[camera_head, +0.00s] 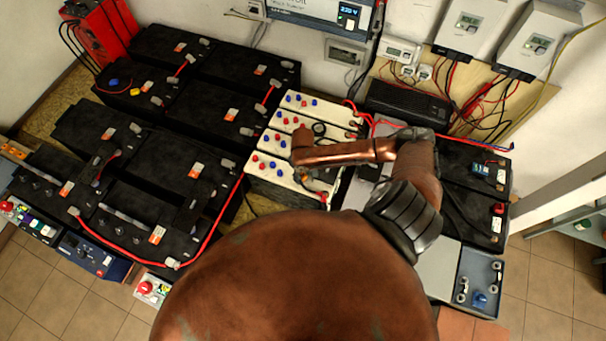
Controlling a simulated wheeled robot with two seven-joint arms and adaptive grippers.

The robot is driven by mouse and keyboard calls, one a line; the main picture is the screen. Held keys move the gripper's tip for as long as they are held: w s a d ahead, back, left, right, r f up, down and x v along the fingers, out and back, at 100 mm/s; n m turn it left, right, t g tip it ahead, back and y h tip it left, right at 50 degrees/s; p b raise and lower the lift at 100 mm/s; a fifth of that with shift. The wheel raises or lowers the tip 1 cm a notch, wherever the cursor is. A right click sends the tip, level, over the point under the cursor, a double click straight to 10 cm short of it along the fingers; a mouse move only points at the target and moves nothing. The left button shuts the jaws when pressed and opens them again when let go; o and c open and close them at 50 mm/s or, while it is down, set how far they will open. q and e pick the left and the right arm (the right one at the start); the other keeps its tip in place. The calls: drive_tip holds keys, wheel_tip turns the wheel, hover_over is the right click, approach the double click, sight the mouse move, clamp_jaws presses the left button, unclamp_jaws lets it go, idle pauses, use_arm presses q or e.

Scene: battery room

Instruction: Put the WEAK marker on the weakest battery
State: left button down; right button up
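The batteries fill the middle and left. Several large black ones (190,160) stand in rows, and white-topped ones with red and blue caps (290,165) stand in the centre. More dark batteries (465,210) are at the right. I cannot pick out the WEAK marker or tell which battery is weakest. My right arm reaches up from the bottom and bends left, so that its end, with the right gripper (303,148), is over the white-topped batteries. Its fingers cannot be made out, nor whether it touches anything. My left gripper is not in view.
Wall units with displays (470,25) and a black box (408,100) with cables stand at the back. A red device (100,28) is at the upper left. A blue-grey tray (478,283) holds small parts at the lower right. Bare tiled floor (555,285) shows at the right.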

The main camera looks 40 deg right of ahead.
sight(303, 177)
drive_tip(key=shift+o, duration=0.4)
wheel_tip(303, 177, up, 12)
drive_tip(key=shift+r, duration=0.15)
idle(0.4)
wheel_tip(303, 177, down, 12)
drive_tip(key=shift+f, duration=0.1)
wheel_tip(303, 177, up, 3)
drive_tip(key=shift+f, duration=0.2)
drive_tip(key=shift+s+a+r, duration=0.15)
drive_tip(key=shift+s+r, duration=0.05)
drive_tip(key=shift+r, duration=0.35)
